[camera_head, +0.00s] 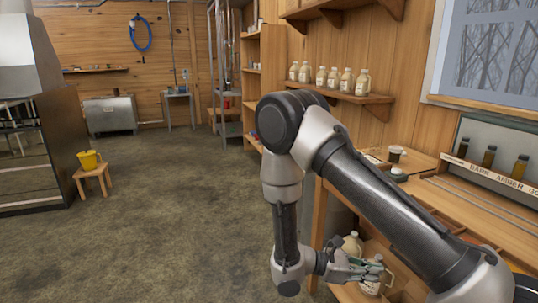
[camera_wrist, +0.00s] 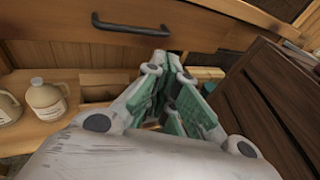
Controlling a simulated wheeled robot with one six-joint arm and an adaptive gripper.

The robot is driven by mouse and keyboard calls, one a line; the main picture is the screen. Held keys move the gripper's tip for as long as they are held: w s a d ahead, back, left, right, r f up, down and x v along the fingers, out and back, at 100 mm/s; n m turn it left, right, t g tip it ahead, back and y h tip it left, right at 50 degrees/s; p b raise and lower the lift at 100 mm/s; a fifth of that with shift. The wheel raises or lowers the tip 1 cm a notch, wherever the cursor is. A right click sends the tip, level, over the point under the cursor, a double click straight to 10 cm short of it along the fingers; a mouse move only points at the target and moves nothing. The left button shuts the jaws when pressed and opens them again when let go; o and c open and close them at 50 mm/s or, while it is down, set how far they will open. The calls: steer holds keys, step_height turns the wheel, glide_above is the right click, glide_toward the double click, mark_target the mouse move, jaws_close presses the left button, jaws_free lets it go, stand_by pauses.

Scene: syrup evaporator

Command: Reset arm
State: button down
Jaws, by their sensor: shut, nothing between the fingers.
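My gripper (camera_head: 368,270) hangs low at the end of my bent arm, by the front of the wooden counter at the right of the head view. Its fingers are shut and empty. In the wrist view my gripper (camera_wrist: 172,62) points at the wooden drawer front with a dark handle (camera_wrist: 130,28). The fingertips show just below the handle; I cannot tell whether they touch the wood. Cream jugs (camera_wrist: 47,99) stand on the lower shelf left of the fingers, and a jug (camera_head: 352,245) shows behind my gripper in the head view.
A wall shelf (camera_head: 340,91) holds several bottles. The middle floor is clear. A dark brown wooden unit (camera_wrist: 265,100) stands close right of my fingers.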

steer(key=s+d+r+m+t+y, duration=0.1)
steer(key=s+r+m+y, duration=0.3)
steer(key=r, duration=0.6)
steer(key=s+d+r+m+t+y, duration=0.2)
steer(key=s+d+r+m+y, duration=0.2)
steer(key=r, duration=0.6)
steer(key=s+d+r+m+t+y, duration=0.2)
steer(key=s+r+m+y, duration=0.3)
steer(key=r+m+y, duration=0.2)
step_height(320, 180, up, 4)
steer(key=shift+s+d+f+m+y, duration=0.1)
steer(key=shift+s+d+m+y, duration=0.15)
steer(key=shift+m, duration=0.85)
steer(key=c, duration=2.2)
jaws_free()
